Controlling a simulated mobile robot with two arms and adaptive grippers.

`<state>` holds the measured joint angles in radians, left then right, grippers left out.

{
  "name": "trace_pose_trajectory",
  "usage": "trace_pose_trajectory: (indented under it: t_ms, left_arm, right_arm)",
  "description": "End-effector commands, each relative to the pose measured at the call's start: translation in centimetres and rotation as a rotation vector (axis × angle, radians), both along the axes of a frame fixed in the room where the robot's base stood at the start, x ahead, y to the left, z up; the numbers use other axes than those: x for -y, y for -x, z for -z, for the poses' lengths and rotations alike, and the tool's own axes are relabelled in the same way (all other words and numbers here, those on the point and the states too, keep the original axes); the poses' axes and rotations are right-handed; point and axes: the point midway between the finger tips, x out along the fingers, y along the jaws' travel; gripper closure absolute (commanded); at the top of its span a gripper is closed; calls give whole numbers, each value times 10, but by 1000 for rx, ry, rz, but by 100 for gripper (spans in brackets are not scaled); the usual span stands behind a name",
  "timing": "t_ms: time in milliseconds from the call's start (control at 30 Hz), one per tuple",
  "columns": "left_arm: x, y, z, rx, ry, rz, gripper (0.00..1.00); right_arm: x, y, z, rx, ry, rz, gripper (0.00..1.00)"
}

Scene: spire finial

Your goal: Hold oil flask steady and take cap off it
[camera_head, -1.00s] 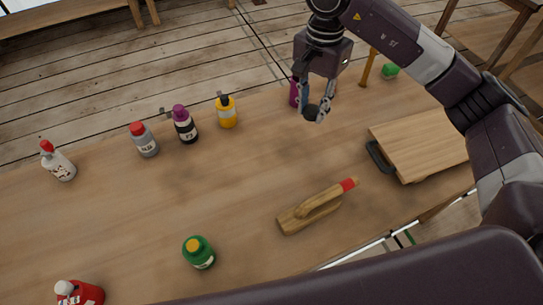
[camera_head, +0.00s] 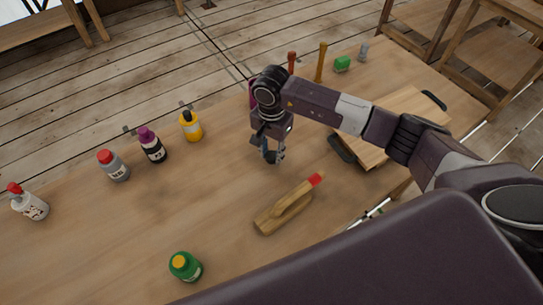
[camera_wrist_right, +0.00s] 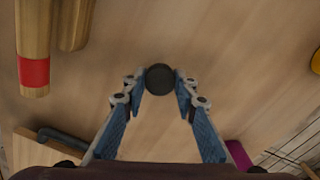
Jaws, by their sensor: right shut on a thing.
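My right gripper (camera_head: 272,157) is shut on a small round black cap (camera_wrist_right: 160,79), which sits between the fingertips above the table in the right wrist view. A magenta bottle (camera_head: 252,92) stands behind my right arm in the head view, mostly hidden, so I cannot see its top. It also shows partly in the right wrist view (camera_wrist_right: 238,155), apart from the fingers. I cannot tell for sure that it is the oil flask. My left gripper is not in view.
Several bottles stand on the left, among them a yellow bottle (camera_head: 191,126) and a grey one (camera_head: 114,166). A green bottle (camera_head: 186,266) is at the front. A wooden tool with a red end (camera_head: 287,208) lies near the gripper. A cutting board (camera_head: 390,140) is to the right.

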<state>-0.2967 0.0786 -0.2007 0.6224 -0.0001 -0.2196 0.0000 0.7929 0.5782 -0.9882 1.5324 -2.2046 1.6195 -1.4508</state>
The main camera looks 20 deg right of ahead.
Motion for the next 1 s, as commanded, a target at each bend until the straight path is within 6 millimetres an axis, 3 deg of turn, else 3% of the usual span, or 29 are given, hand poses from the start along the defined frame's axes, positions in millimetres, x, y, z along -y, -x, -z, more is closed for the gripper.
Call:
trace_pose_trajectory:
  t_ms: [200,767,800,933,1000]
  left_arm:
    - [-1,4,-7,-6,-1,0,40]
    - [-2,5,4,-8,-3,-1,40]
    - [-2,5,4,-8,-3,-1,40]
    - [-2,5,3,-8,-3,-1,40]
    - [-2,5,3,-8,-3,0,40]
  right_arm:
    - [-1,1,26,-3,-2,0,100]
    - [0,0,36,0,0,0,100]
    - [0,0,36,0,0,0,72]
    - [0,1,36,-3,1,0,58]
    - [0,1,36,-4,0,0,56]
